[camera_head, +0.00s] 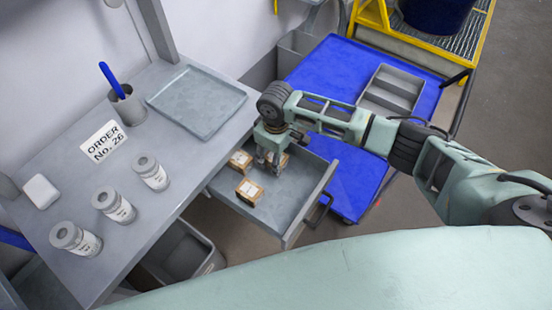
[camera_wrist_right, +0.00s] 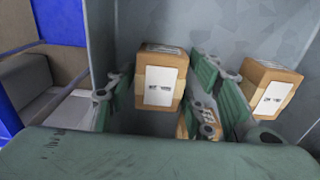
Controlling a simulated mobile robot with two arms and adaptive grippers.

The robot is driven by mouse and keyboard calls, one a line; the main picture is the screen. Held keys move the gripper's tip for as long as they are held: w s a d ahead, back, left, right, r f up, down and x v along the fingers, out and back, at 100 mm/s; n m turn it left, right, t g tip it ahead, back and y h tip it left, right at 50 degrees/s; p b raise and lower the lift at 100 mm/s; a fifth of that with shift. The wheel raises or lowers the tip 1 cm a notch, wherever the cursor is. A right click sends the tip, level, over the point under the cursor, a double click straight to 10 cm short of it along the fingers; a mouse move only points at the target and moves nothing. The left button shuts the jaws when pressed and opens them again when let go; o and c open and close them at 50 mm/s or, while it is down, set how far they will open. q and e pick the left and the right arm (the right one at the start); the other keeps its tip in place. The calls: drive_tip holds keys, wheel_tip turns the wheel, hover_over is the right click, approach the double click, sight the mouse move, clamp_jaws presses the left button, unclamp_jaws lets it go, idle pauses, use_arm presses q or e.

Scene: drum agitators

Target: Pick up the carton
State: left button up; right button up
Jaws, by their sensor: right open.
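My right gripper (camera_head: 268,160) reaches down into the open grey drawer (camera_head: 230,205), fingers pointing down among the cartons. It is open. In the head view one small brown carton (camera_head: 249,191) lies nearer the front, another (camera_head: 240,160) is left of the gripper, and a third (camera_head: 284,160) is partly hidden behind the fingers. In the right wrist view a carton with a white label (camera_wrist_right: 160,85) shows between the spread green fingers. Another carton (camera_wrist_right: 270,88) is beyond the right finger, and a third (camera_wrist_right: 207,122) is mostly hidden by it. My left gripper is not in view.
The worktop left of the drawer holds a grey tray (camera_head: 196,100), a cup with a blue pen (camera_head: 128,105), an order sign (camera_head: 103,141), several grey labelled containers and a white block (camera_head: 40,191). A blue cart (camera_head: 335,70) with a grey divided box (camera_head: 392,90) stands behind the arm.

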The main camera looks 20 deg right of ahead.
drive_tip(key=c, duration=0.5)
drive_tip(key=shift+c, duration=1.8)
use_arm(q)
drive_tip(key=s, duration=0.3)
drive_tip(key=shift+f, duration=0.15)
use_arm(e)
drive_tip(key=shift+c, duration=0.3)
